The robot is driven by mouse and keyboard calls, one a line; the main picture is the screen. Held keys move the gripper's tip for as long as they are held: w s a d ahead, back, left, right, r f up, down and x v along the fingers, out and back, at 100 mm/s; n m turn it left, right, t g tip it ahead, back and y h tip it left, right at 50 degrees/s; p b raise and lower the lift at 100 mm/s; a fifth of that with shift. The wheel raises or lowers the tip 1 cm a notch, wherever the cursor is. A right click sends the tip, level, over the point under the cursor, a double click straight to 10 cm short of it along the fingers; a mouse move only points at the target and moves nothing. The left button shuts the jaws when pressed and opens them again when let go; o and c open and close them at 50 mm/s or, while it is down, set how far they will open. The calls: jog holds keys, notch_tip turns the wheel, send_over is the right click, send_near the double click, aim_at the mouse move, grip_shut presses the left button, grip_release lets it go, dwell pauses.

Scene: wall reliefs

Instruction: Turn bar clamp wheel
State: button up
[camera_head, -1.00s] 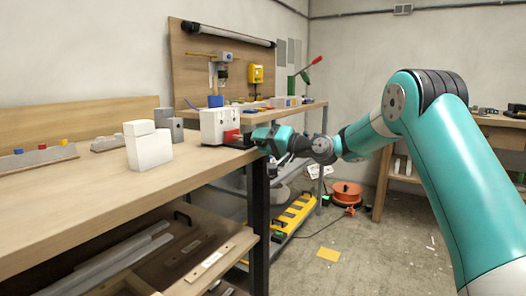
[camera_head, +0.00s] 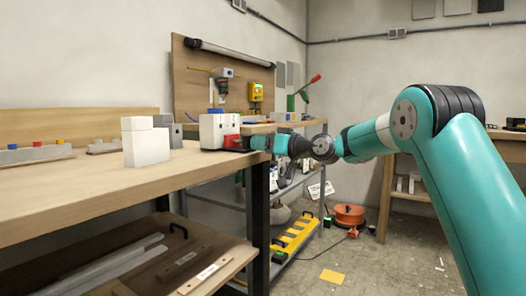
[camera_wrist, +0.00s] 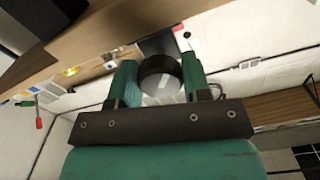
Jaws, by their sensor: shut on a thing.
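The wheel (camera_wrist: 160,66) shows in the wrist view as a dark round ring with a light, glassy-looking middle. It sits between the two green fingers of my gripper (camera_wrist: 161,84), which are shut on it from both sides. In the head view my gripper (camera_head: 262,143) is at the right end of the workbench, beside a white block with a red part (camera_head: 218,129) that seems to belong to the clamp. The wheel itself is too small and covered to make out in the head view. The clamp's bar cannot be told clearly.
The wooden workbench (camera_head: 75,190) runs along the left, with white blocks (camera_head: 146,142) on it. Below is a shelf with metal bars (camera_head: 130,262). A pegboard with a drill (camera_head: 223,84) stands behind.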

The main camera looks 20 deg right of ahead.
jog(key=shift+f, duration=0.15)
dwell(0.4)
jog(key=o, duration=0.9)
jog(key=shift+o, duration=0.2)
jog(key=p+v, duration=0.1)
jog(key=v, duration=1.6)
jog(key=shift+s+d, duration=0.15)
jog(key=shift+s, duration=0.05)
